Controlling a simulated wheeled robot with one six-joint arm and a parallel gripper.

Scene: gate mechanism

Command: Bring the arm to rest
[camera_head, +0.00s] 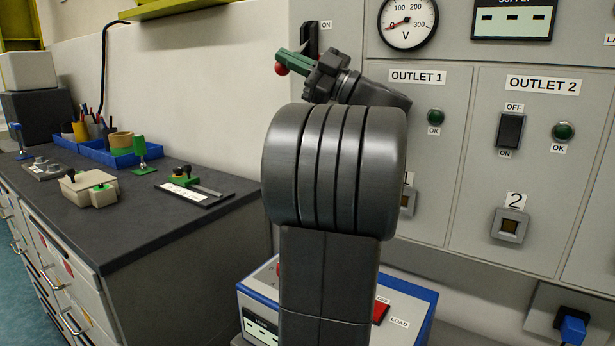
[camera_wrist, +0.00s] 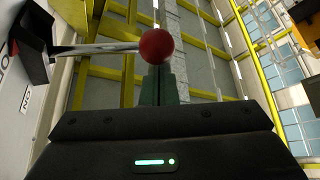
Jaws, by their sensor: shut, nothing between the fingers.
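My arm rises in the middle of the camera_head view and its gripper (camera_head: 284,55) is raised near the panel, with green fingers pointing left. In the wrist view the gripper (camera_wrist: 159,72) is shut, with nothing between the fingers. A red ball knob (camera_head: 281,69) shows right beside the fingertips. In the wrist view the red knob (camera_wrist: 156,46) sits on a metal rod (camera_wrist: 95,48) that runs from a black lever mount (camera_wrist: 32,35) on the panel. I cannot tell whether the fingers touch the knob. The black mount (camera_head: 309,38) stands behind the gripper, by an ON label.
The grey panel (camera_head: 458,150) fills the right, with OUTLET 2's black switch (camera_head: 510,130). A blue-edged box with a red LOAD switch (camera_head: 380,311) stands below my arm. The dark workbench (camera_head: 130,222) at left holds trays and small fixtures. Open air lies above the bench.

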